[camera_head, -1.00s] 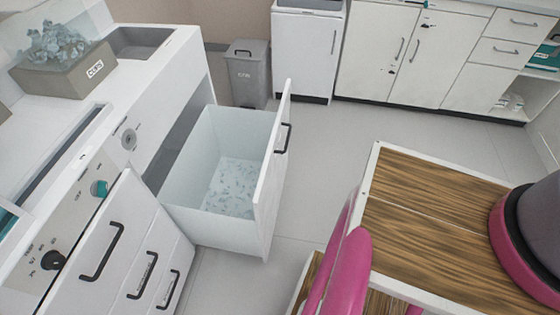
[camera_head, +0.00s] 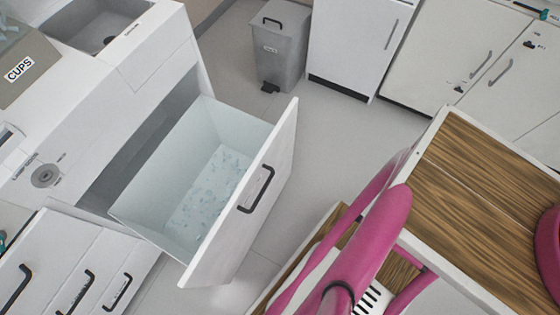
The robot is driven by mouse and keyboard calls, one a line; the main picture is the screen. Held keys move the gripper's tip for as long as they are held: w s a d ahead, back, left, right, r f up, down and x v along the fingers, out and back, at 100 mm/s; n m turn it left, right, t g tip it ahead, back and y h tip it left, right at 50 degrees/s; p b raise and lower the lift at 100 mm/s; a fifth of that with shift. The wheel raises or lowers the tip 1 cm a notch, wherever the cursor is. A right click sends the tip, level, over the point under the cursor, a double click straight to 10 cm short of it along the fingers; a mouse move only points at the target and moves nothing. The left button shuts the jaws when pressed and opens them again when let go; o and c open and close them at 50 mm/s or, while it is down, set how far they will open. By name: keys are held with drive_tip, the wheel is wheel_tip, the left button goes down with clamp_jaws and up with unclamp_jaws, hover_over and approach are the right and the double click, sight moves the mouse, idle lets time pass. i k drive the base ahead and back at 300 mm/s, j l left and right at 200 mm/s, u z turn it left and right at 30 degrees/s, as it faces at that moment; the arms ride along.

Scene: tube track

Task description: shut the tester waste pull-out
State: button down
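The tester waste pull-out (camera_head: 247,205) stands open in the head view. It is a deep bin with a white front panel and a black bar handle (camera_head: 256,190) on its outer face. Small pale pieces lie on its floor. The dark gap in the white cabinet behind it is visible. My pink arm shows at the lower right, to the right of the pull-out and apart from its front. My gripper is not visible in this view.
A wood-topped trolley or surface (camera_head: 480,190) with a white edge fills the right. A grey pedal bin (camera_head: 275,50) and white cabinets (camera_head: 355,45) stand at the back. Closed drawers (camera_head: 80,265) are at lower left. Grey floor (camera_head: 340,140) is clear beyond the pull-out.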

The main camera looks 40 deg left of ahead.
sight(203, 197)
drive_tip(key=i+l+z, duration=0.2)
drive_tip(key=i+z, duration=0.5)
drive_tip(key=z, duration=0.2)
drive_tip(key=i+z, duration=0.45)
drive_tip(key=i+j+z, duration=0.2)
drive_tip(key=z, duration=0.2)
drive_tip(key=i+z, duration=0.65)
drive_tip(key=z, duration=0.3)
drive_tip(key=i+j+z, duration=0.15)
drive_tip(key=i+z, duration=0.3)
drive_tip(key=k+z, duration=0.1)
drive_tip(key=z, duration=4.45)
drive_tip(key=i+z, duration=0.1)
drive_tip(key=z, duration=0.3)
drive_tip(key=i+j+z, duration=0.4)
drive_tip(key=i+j, duration=0.2)
